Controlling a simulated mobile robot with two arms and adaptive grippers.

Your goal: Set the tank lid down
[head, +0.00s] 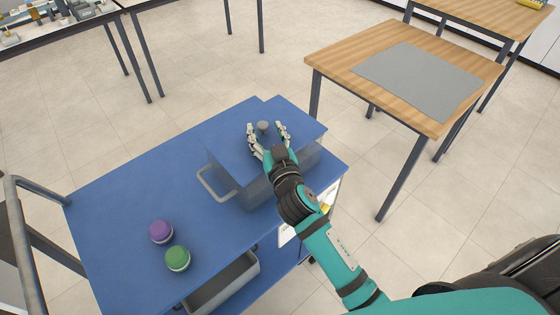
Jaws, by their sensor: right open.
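The tank lid (304,122) is a flat blue panel with a small grey knob (263,126) on top. It lies over the grey tank (257,193), which stands on the blue cart top. Whether the lid rests fully on the tank rim is hard to tell from above. My right gripper (267,127) is open, with one finger on each side of the knob. The fingers look apart from the knob. My left gripper is out of view.
A purple-topped jar (161,231) and a green-topped jar (177,257) stand on the blue cart (120,200), left of the tank. A wooden table (335,65) with a grey mat (420,78) stands at the right. The cart's left part is mostly clear.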

